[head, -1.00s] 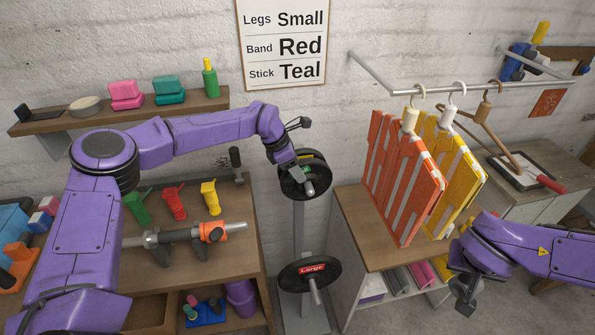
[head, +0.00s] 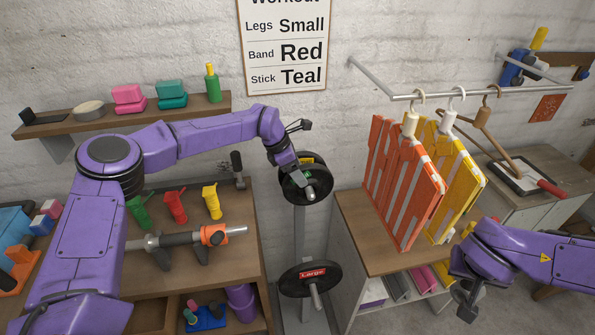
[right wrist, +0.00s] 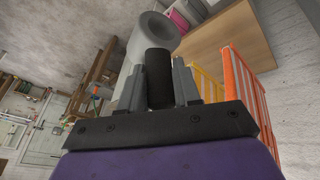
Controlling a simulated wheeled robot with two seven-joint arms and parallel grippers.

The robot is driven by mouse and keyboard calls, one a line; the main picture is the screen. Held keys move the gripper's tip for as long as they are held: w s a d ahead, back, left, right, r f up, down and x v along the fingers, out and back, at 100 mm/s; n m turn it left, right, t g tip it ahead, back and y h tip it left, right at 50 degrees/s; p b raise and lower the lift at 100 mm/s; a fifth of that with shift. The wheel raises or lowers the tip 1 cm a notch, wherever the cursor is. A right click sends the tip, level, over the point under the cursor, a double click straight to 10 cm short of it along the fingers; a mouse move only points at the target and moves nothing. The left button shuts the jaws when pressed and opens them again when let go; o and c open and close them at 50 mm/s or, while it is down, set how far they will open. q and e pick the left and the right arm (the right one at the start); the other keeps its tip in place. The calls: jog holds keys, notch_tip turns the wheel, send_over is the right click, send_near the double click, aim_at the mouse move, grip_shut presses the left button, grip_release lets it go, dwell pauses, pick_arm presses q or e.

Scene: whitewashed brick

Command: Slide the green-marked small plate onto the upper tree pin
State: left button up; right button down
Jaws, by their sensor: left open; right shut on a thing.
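The green-marked small plate (head: 298,190) is a dark disc at the upper tree pin (head: 311,193), in the middle of the head view. The pin's grey end sticks out in front of it, so the plate appears to be around the pin. A yellow-marked edge shows behind its top. My left gripper (head: 297,167) is open at the plate's upper left; contact is unclear. My right gripper (head: 466,305) is at the lower right, away from the tree. In the right wrist view it is shut on a black cylindrical grip (right wrist: 159,78) beside a grey hollow piece.
A larger plate marked Large (head: 290,283) hangs on the lower pin of the grey tree. A wooden bench (head: 240,258) stands left of the tree. A cabinet (head: 350,212) and hanging orange and yellow panels (head: 420,200) stand to the right.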

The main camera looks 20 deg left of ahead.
aim_at(462, 283)
pick_arm(q)
jog(key=shift+a, duration=0.15)
jog(key=shift+f, duration=0.1)
jog(key=shift+a+r+b, duration=0.15)
jog(key=shift+r+b, duration=0.1)
jog(key=shift+b, duration=0.1)
pick_arm(e)
jog(key=shift+d+f, duration=0.1)
jog(key=shift+f, duration=0.25)
pick_arm(q)
jog(key=b+v, duration=0.3)
jog(key=v, duration=0.2)
jog(key=shift+a+r, duration=0.15)
jog(key=shift+r, duration=0.1)
pick_arm(e)
jog(key=f, duration=0.3)
jog(key=shift+w+f, duration=0.1)
jog(key=shift+w, duration=0.15)
jog(key=shift+s+a+f+b, duration=0.2)
jog(key=shift+f+b, duration=0.3)
jog(key=shift+b, duration=0.15)
pick_arm(q)
jog(key=v, duration=0.6)
jog(key=shift+d+r, duration=0.1)
jog(key=shift+d, duration=0.25)
pick_arm(e)
jog(key=shift+w+f, duration=0.1)
pick_arm(q)
jog(key=shift+s, duration=0.1)
